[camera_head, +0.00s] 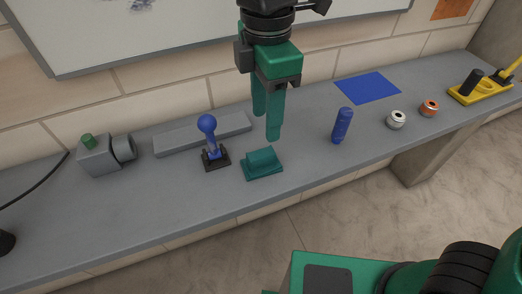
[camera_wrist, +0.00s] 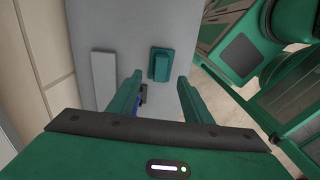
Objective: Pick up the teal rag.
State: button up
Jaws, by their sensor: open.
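The teal rag (camera_head: 262,163) lies folded, with a raised middle, on the grey bench near its front edge. It also shows in the wrist view (camera_wrist: 161,64), beyond my fingertips and between their lines. My gripper (camera_head: 266,127) is green, points down and is above the bench, behind and above the rag in the head view. In the wrist view my gripper (camera_wrist: 160,80) has its two fingers wide apart with nothing between the tips. It is apart from the rag.
A blue-knobbed joystick (camera_head: 211,140) on a black base stands just left of the rag. A grey bar (camera_head: 203,133) lies behind. A blue cylinder (camera_head: 342,125) stands to the right, near a blue sheet (camera_head: 368,88). A grey device (camera_head: 101,155) is at left. Bench (camera_head: 160,205) is clear in front.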

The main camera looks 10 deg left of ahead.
jog(key=shift+s+a+f, duration=0.15)
jog(key=shift+a+f, duration=0.15)
jog(key=shift+f, duration=0.1)
send_over(261, 153)
notch_tip(261, 153, down, 5)
jog(key=shift+r, duration=0.15)
jog(key=shift+f, duration=2.6)
jog(key=shift+c, duration=0.6)
jog(key=c, duration=1)
